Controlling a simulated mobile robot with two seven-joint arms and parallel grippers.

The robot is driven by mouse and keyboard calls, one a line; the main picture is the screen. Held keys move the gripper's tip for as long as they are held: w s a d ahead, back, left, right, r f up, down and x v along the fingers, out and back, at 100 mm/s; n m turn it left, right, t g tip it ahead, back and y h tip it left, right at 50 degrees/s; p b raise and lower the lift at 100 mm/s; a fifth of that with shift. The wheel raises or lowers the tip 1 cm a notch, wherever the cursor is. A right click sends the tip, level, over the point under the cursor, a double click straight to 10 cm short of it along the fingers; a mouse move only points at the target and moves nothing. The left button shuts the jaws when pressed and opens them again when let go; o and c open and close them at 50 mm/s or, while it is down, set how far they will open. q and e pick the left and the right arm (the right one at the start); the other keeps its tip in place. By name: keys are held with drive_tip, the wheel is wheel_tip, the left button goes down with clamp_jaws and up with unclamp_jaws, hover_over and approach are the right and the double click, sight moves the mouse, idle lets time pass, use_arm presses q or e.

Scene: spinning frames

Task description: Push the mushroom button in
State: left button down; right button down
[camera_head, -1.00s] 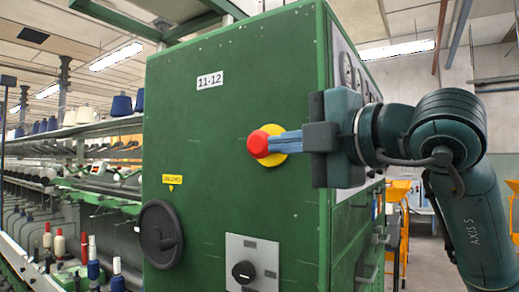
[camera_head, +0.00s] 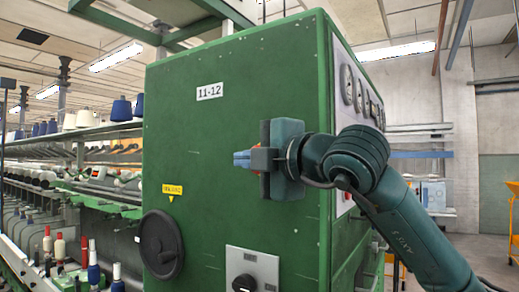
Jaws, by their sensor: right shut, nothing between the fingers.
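The green machine cabinet (camera_head: 225,215) fills the middle of the view. I cannot tell whether the gripper touches the button, or how far in the button is. My left gripper is not in view.
The cabinet front also carries a black handwheel (camera_head: 160,244), a grey switch plate with a black knob (camera_head: 244,284), a yellow label (camera_head: 172,189) and a white 11-12 label (camera_head: 209,91). Spinning rows with bobbins stand left. Gauges (camera_head: 347,84) are on the cabinet's right side.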

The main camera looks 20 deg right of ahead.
use_arm(q)
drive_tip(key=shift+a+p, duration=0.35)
drive_tip(key=shift+p, duration=0.3)
use_arm(e)
drive_tip(key=w+d, duration=0.2)
drive_tip(key=d, duration=0.1)
drive_tip(key=shift+w, duration=0.4)
use_arm(q)
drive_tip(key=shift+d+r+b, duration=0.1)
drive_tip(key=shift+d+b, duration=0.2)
drive_tip(key=shift+b, duration=0.45)
use_arm(e)
drive_tip(key=shift+w+d, duration=0.3)
drive_tip(key=shift+d, duration=0.2)
drive_tip(key=shift+w+d, duration=0.3)
drive_tip(key=shift+d, duration=0.2)
